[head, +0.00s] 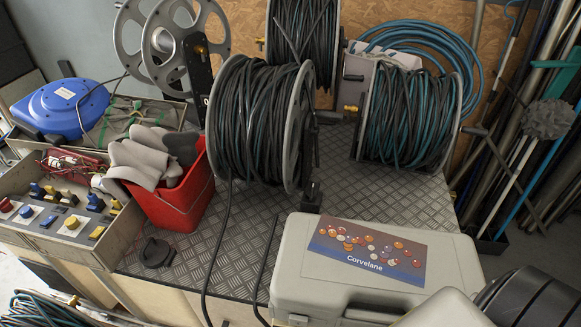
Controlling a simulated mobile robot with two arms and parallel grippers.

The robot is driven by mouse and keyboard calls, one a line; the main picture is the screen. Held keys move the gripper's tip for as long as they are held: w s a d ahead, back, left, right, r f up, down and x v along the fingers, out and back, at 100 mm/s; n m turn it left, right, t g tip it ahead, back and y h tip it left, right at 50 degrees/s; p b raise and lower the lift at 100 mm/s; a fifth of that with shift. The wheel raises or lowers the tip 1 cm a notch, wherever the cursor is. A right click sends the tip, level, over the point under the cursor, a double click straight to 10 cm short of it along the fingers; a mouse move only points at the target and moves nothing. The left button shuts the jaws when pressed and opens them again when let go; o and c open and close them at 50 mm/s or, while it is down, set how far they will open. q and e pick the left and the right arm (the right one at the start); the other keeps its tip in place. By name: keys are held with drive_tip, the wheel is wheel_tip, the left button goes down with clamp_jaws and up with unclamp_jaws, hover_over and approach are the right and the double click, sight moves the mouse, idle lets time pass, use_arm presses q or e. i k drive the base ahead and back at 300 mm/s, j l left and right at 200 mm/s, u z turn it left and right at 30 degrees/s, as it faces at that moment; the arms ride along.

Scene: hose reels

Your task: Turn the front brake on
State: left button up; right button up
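The front hose reel (252,122) stands upright in the middle of the bench, wound with dark green and black hose between grey flanges. A black upright bracket (314,150) stands along its right side, with a dark foot (311,197) on the bench. I cannot clearly make out a brake lever there, or whether the brake is on or off. A second reel (407,118) with teal and black hose stands to the right, with a yellow-tipped part (351,108) at its left.
A grey Corvelane case (300,270) covers the bench front right. A red bin (183,200) with grey gloves stands left, beside a control box (62,215). A loose hose hangs over the front edge. Poles crowd the right.

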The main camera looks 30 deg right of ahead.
sight(312, 194)
drive_tip(key=k+l+u, duration=0.6)
drive_tip(key=l+u, duration=0.15)
